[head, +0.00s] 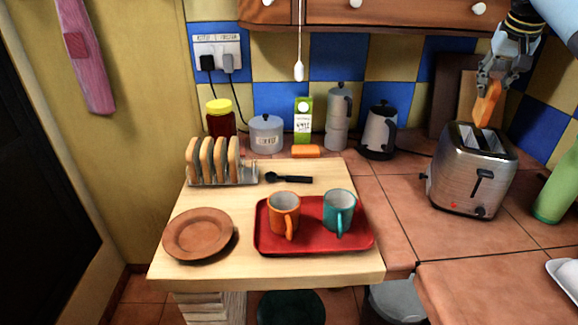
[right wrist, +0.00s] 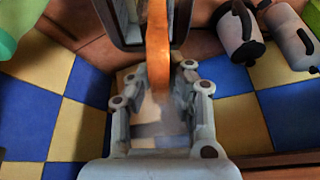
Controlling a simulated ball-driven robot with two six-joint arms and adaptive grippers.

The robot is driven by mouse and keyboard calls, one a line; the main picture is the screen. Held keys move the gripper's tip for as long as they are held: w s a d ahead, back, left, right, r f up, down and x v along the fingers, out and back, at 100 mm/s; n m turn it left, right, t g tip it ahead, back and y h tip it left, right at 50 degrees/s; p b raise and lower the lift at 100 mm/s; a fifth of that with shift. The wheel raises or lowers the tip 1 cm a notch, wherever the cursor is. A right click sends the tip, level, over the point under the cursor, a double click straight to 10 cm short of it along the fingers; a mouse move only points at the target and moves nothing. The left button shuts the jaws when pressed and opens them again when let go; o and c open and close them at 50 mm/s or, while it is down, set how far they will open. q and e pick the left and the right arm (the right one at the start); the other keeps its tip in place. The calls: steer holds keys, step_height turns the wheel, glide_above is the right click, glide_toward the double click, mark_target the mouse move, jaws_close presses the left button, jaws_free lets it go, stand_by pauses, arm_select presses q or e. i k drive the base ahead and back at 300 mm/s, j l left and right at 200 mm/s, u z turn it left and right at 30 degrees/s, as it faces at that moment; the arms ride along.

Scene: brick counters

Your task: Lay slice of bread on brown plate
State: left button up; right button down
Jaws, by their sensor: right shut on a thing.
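My right gripper (head: 489,82) is at the upper right of the head view, above the silver toaster (head: 470,180). It is shut on an orange-brown slice of bread (head: 487,105), held upright on edge. The slice's lower end is at the toaster's top; I cannot tell whether it is still partly in a slot. In the right wrist view the slice (right wrist: 158,45) stands between the fingers (right wrist: 160,85). The round brown plate (head: 199,234) lies empty at the front left of the wooden board. My left gripper is not in view.
A toast rack (head: 221,180) with several slices stands behind the plate. A red tray (head: 312,243) with an orange mug (head: 284,212) and a teal mug (head: 340,211) is right of it. A kettle (head: 379,130) and a green bottle (head: 558,190) flank the toaster.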

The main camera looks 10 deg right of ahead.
mark_target(201, 229)
steer(key=k, duration=0.85)
steer(key=i+j+z, duration=0.15)
steer(key=j, duration=0.2)
steer(key=i+j+z, duration=0.1)
steer(key=i+j, duration=0.15)
steer(key=i+j+z, duration=0.15)
steer(key=j, duration=0.3)
steer(key=i+j+z, duration=0.1)
steer(key=j, duration=0.3)
steer(key=i+j+z, duration=0.15)
steer(key=j, duration=0.25)
steer(key=i+j+z, duration=0.1)
steer(key=j, duration=0.3)
steer(key=i+j+z, duration=0.15)
steer(key=j, duration=0.3)
